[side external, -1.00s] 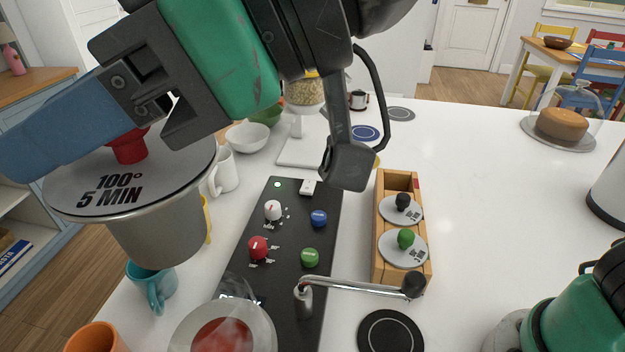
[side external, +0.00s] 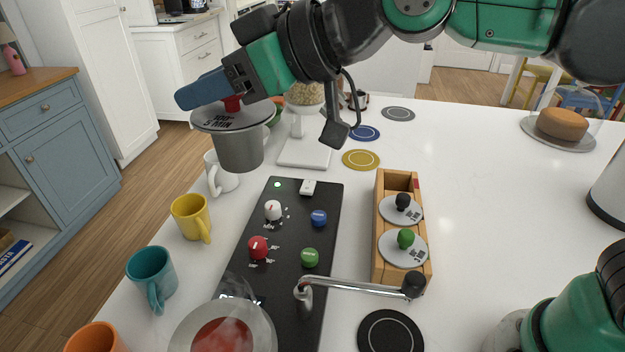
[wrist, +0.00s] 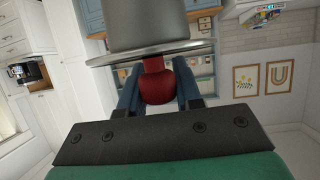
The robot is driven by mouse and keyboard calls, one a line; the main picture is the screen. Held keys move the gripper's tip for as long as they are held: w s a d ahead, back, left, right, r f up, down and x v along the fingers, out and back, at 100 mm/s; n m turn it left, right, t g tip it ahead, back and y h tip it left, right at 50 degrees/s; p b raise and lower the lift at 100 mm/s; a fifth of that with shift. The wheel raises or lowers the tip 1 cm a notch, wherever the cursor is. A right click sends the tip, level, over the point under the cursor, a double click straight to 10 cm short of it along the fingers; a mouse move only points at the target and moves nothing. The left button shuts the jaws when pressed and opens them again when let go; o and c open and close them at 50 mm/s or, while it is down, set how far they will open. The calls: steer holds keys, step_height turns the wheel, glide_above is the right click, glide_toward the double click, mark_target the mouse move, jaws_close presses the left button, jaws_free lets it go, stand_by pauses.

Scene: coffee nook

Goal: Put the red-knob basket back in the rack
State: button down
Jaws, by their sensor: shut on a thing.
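The red-knob basket (side external: 238,148) is a grey metal cup under a round lid marked "5 MIN". My gripper (side external: 226,98) is shut on its red knob and holds it upright in the air, above the cups at the left of the counter. In the wrist view my gripper (wrist: 157,88) has its blue fingers on both sides of the red knob (wrist: 156,82). The wooden rack (side external: 381,249) stands on the counter to the right. It holds a green-knob basket (side external: 405,240) and a black-knob basket (side external: 402,203); its far slot is empty.
A black control panel (side external: 283,225) with coloured knobs lies left of the rack. A metal lever (side external: 350,287) crosses in front of the rack. Yellow (side external: 192,217) and teal (side external: 152,275) mugs stand at left. A steaming pot (side external: 265,335) stands at the front.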

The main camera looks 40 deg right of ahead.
steer(key=w+d+f+m+t+h, duration=0.2)
steer(key=w+d+f+m+h, duration=0.1)
steer(key=d, duration=0.6)
steer(key=w+d+f+m+t+h, duration=0.1)
steer(key=w+d+f+m+h, duration=0.25)
steer(key=d, duration=0.45)
steer(key=s+d+f+m+h, duration=0.1)
steer(key=d+f+m+h, duration=0.15)
steer(key=d, duration=0.45)
steer(key=s+d+f+m+h, duration=0.2)
steer(key=d+h, duration=0.1)
steer(key=d, duration=0.5)
step_height(320, 180, down, 6)
steer(key=shift+a+f, duration=0.15)
steer(key=shift+a, duration=0.05)
steer(key=shift+f, duration=0.1)
steer(key=c, duration=0.5)
jaws_free()
